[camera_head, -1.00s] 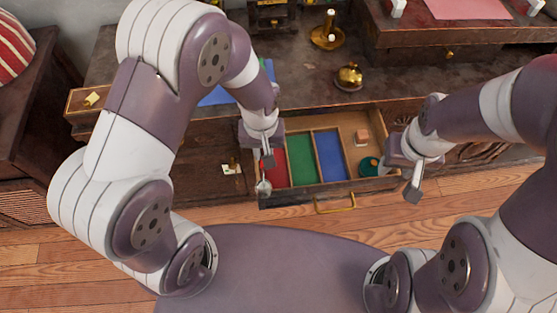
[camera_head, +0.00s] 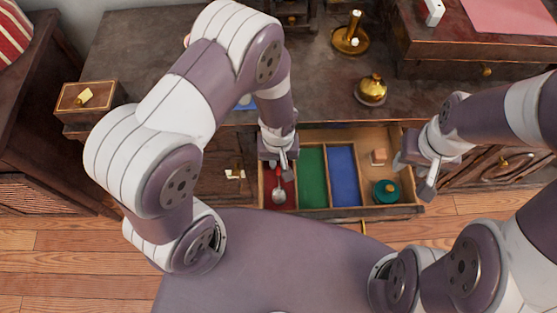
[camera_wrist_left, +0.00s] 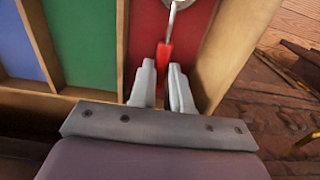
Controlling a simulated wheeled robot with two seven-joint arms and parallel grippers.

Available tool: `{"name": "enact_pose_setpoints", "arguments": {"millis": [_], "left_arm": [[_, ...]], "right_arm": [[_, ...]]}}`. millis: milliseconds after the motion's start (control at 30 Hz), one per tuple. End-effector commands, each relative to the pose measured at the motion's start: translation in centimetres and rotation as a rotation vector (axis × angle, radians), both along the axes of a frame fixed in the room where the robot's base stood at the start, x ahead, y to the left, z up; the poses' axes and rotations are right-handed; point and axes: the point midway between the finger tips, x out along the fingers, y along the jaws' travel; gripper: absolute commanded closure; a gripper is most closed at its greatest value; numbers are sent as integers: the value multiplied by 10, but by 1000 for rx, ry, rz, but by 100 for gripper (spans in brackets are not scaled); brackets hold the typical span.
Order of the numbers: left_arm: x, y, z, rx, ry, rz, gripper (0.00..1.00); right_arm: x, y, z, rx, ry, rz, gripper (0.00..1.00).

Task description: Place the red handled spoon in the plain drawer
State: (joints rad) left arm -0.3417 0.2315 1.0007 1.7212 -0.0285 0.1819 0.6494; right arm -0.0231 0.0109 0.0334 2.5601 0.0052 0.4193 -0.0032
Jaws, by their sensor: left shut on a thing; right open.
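The red handled spoon shows its silver bowl (camera_head: 279,197) over the red compartment (camera_head: 290,198) of the open drawer in the head view. Its red handle (camera_wrist_left: 164,58) shows between my fingers in the left wrist view. My left gripper (camera_head: 284,166) is shut on the spoon at the handle; whether the spoon touches the compartment floor I cannot tell. The open drawer (camera_head: 320,213) has red, green and blue compartments and a plain wooden section (camera_head: 372,165) at the right. My right gripper (camera_head: 413,177) is open and empty at the drawer's right side.
A teal round object (camera_head: 386,191) and a small pinkish block (camera_head: 379,156) are in the plain wooden section. The green (camera_head: 312,176) and blue (camera_head: 344,176) compartments look empty. A brass bell (camera_head: 371,90) and candlestick (camera_head: 350,38) stand on the dark top behind.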

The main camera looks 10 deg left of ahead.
Motion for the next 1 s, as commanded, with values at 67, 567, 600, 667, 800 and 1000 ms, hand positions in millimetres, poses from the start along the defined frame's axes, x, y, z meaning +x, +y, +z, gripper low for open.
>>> {"name": "enact_pose_setpoints", "arguments": {"millis": [67,567,600,667,800,1000], "left_arm": [[1,0,0,0,-2,0,100],[1,0,-2,-1,-1,0,58],[1,0,-2,-1,-1,0,58],[1,0,-1,0,-2,0,58],[2,-1,17,-2,-5,0,58],[1,-1,72,-2,-6,1,58]], "right_arm": [[0,0,0,0,0,0,57],[0,0,-1,0,0,0,57],[0,0,-1,0,0,0,57],[0,0,0,0,0,0,57],[0,0,8,0,0,0,57],[0,0,26,0,0,0,57]]}}
